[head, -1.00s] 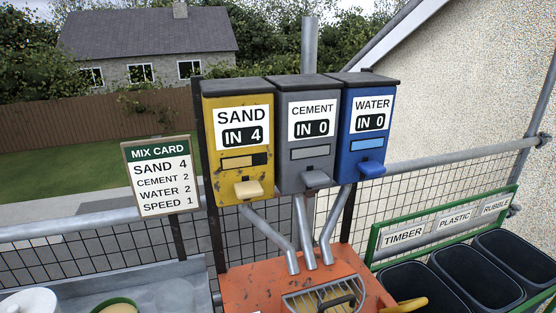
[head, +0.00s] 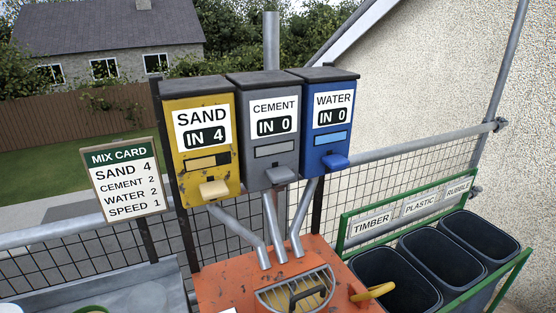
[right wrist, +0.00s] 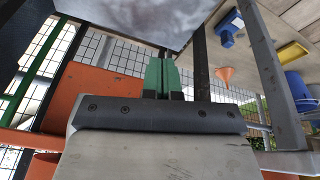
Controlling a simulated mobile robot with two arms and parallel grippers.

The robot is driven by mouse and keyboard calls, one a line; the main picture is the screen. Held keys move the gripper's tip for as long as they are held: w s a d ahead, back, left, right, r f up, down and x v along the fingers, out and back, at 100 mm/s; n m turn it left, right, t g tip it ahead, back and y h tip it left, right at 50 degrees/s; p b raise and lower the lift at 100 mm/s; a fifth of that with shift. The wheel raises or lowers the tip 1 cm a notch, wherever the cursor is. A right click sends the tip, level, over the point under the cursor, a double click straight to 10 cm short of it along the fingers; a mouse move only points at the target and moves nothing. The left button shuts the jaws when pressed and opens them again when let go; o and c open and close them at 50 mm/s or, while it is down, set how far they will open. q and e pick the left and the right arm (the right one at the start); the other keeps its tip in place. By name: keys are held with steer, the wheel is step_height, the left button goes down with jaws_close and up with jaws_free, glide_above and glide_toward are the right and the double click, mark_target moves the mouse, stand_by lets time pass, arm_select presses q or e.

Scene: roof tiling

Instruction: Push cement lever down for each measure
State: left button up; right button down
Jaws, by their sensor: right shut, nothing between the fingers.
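The grey cement dispenser (head: 262,155) stands between the yellow sand dispenser (head: 197,150) and the blue water dispenser (head: 329,142). Its grey cement lever (head: 280,175) juts from its lower front. The cement display reads IN 0, sand reads IN 4 and water reads IN 0. The mix card (head: 124,180) lists sand 4, cement 2, water 2, speed 1. My right gripper (right wrist: 161,74) shows in the right wrist view with its green fingers together and nothing between them. Neither gripper shows in the head view.
Three pipes run from the dispensers into the orange mixer (head: 230,285), which has a grille and a handle (head: 308,294). Dark bins (head: 395,280) labelled timber, plastic and rubble stand at the right. A grey tray (head: 130,296) lies at the lower left.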

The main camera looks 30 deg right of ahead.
steer(key=w+r+n+t, duration=0.1)
steer(key=w+r, duration=0.1)
steer(key=r, duration=0.7)
steer(key=w+r+t, duration=0.1)
steer(key=w+r, duration=0.2)
steer(key=r, duration=0.5)
steer(key=w+a+r+n+t+y, duration=0.25)
steer(key=w+r+n+t, duration=0.4)
steer(key=w+r, duration=0.35)
steer(key=w+a+r+n+t+y, duration=0.1)
steer(key=w+a+r+n+t, duration=0.3)
steer(key=w+r+n+t, duration=0.55)
steer(key=s+a+r+m+g+y, duration=0.1)
steer(key=a+r+m+g+y, duration=0.75)
steer(key=m, duration=0.95)
steer(key=a+r+m+g+y, duration=0.5)
steer(key=r+m+g+y, duration=0.55)
steer(key=m, duration=0.75)
steer(key=w+d+r+n+h, duration=0.1)
steer(key=d+r+n+h, duration=0.2)
steer(key=d+n+h, duration=0.2)
steer(key=w+d+r+n+h, duration=0.2)
steer(key=d+r+n+h, duration=0.2)
steer(key=d+h, duration=0.6)
steer(key=w+d+r+n+h, duration=0.2)
steer(key=d+n+h, duration=0.4)
steer(key=d, duration=0.6)
steer(key=shift+w+r+n+t+h+p, duration=0.15)
steer(key=shift+r+n+t+h+p, duration=0.25)
steer(key=shift+r+h, duration=0.5)
